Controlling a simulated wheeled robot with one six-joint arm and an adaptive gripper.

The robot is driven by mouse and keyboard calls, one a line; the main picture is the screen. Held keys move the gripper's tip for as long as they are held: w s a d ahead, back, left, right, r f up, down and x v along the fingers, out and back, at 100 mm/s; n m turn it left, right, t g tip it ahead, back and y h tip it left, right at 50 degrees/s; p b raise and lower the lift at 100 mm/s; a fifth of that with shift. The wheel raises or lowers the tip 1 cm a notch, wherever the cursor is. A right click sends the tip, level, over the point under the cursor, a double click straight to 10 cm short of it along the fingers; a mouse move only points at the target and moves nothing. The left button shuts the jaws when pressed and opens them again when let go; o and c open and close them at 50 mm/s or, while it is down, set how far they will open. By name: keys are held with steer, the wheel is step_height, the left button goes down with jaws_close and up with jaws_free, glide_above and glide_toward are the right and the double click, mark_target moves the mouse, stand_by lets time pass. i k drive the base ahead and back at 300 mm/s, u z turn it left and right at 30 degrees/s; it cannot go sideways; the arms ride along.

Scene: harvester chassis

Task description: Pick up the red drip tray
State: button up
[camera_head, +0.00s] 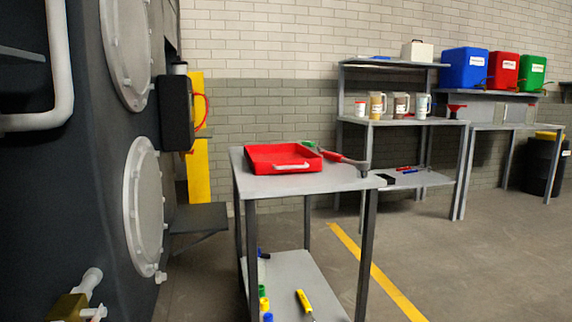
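The red drip tray (262,165) lies flat on the grey top of a metal table in the middle of the head view. It is shallow and square-sided, with a pale handle-like bar on its front right side. A red-handled tool (345,160) with a grey head lies on the table just right of the tray, its head near the right corner. A small green item (309,145) shows behind the tray's right end; I cannot tell what it is. My gripper is not in view.
The table (340,180) has a lower shelf with a yellow tool (304,302) and small coloured items. A dark machine wall (85,200) stands close on the left. Shelving with mugs and coloured bins stands behind right. The floor (460,260) at right is clear.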

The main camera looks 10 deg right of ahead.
mark_target(278, 158)
steer(key=z, duration=0.4)
steer(key=i, duration=1.05)
steer(key=u, duration=0.45)
